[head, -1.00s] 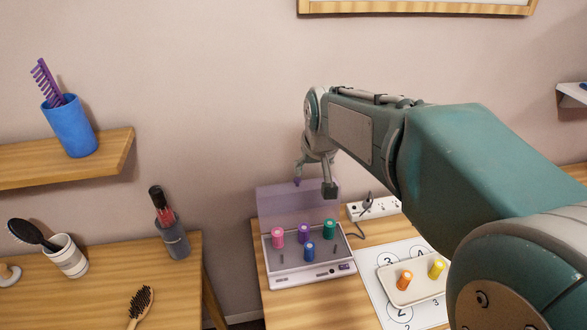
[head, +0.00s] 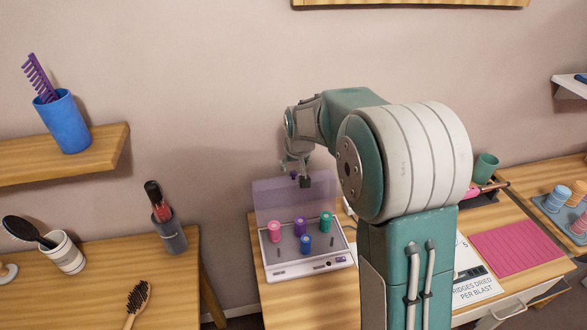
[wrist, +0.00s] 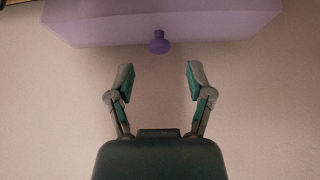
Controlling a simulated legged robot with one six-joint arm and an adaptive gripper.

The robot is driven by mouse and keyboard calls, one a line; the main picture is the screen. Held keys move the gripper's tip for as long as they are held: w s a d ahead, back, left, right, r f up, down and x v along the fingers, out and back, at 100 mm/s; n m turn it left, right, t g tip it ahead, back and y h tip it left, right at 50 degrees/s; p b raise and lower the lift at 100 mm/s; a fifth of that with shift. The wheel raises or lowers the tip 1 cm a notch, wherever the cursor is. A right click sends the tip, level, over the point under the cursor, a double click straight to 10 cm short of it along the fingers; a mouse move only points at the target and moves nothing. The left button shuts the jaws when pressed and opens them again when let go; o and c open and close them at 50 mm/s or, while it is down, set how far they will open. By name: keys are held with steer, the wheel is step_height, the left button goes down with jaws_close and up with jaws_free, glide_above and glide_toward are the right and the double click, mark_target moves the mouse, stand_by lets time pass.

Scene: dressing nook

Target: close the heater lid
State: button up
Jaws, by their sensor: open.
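The heater (head: 308,268) is a pale box on the table with several coloured rollers standing in it. Its translucent purple lid (head: 272,203) stands open and upright at the back. In the wrist view the lid (wrist: 160,24) spans the top, with its round purple knob (wrist: 159,42) hanging from the edge. My gripper (wrist: 156,74) is open and empty. The knob lies just beyond the gap between the fingertips, apart from them. In the head view my gripper (head: 297,172) is at the lid's top edge, close to the knob.
A dark holder (head: 173,238) and a hairbrush (head: 138,302) are on the left table. A blue cup (head: 63,122) stands on the shelf above. A pink mat (head: 518,248) lies to the right. My arm hides part of the table right of the heater.

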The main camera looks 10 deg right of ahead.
mark_target(293, 173)
steer(key=shift+x, duration=1.65)
jaws_close()
steer(key=shift+s, duration=0.1)
